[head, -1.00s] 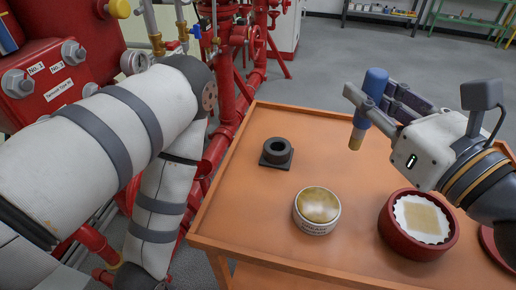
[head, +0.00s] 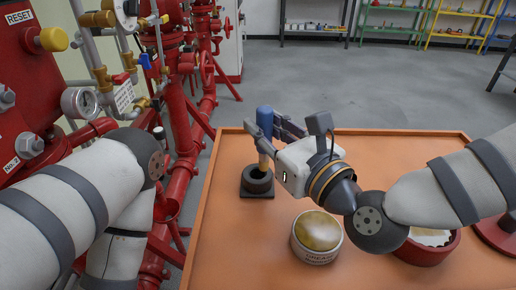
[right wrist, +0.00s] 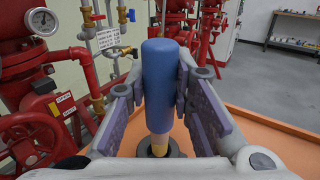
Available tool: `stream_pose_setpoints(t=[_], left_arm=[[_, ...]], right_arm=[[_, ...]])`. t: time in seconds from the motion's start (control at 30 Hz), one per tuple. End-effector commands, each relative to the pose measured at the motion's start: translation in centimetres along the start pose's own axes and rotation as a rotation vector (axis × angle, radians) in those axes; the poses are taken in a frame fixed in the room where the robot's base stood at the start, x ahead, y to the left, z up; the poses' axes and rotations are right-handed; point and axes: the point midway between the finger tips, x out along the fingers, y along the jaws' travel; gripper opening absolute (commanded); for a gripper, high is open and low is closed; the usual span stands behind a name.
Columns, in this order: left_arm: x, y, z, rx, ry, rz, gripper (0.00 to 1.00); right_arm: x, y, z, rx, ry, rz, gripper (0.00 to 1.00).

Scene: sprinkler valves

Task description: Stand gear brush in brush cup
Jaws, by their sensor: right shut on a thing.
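The gear brush (head: 264,119) has a blue handle and a tan lower end, and it stands about upright. My right gripper (head: 271,131) is shut on its blue handle, with a finger on each side in the right wrist view (right wrist: 160,85). The brush cup (head: 257,183) is a dark round cup on a square base at the table's far left. The brush's tan end is at the cup's mouth (right wrist: 174,154); I cannot tell how deep it reaches. My left arm shows at the left, but its gripper does not.
A grease tin (head: 317,238) stands on the orange table (head: 225,240), nearer than the cup. A red round container (head: 428,252) is partly hidden under my right arm. Red pipes and valves (head: 180,110) stand beyond the table's left edge.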

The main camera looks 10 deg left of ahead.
Motion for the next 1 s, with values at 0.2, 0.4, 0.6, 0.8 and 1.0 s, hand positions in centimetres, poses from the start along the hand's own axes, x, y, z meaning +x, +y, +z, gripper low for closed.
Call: stream_pose_setpoints(t=[0.2, 0.4, 0.6, 0.8, 1.0], left_arm=[[0.6, 0.0, 0.3, 0.000, -0.015, -0.001, 0.40], [1.1, 0.0, 0.6, 0.001, -0.029, -0.001, 0.40], [1.0, 0.0, 0.5, 0.001, -0.026, -0.001, 0.40], [1.3, 0.0, 0.7, 0.001, -0.034, -0.002, 0.40], [1.3, 0.0, 0.6, 0.001, -0.033, -0.002, 0.40]], right_arm=[[1.8, 0.3, -2.3, 0.000, 0.000, 0.001, 0.00], [1.9, 0.3, -5.4, 0.000, 0.000, 0.000, 0.00], [1.9, 0.2, -5.2, -0.001, -0.003, 0.000, 0.00], [1.9, 0.2, -5.6, 0.000, -0.001, 0.000, 0.35], [1.9, 0.2, -5.5, -0.001, -0.002, 0.000, 0.41]])
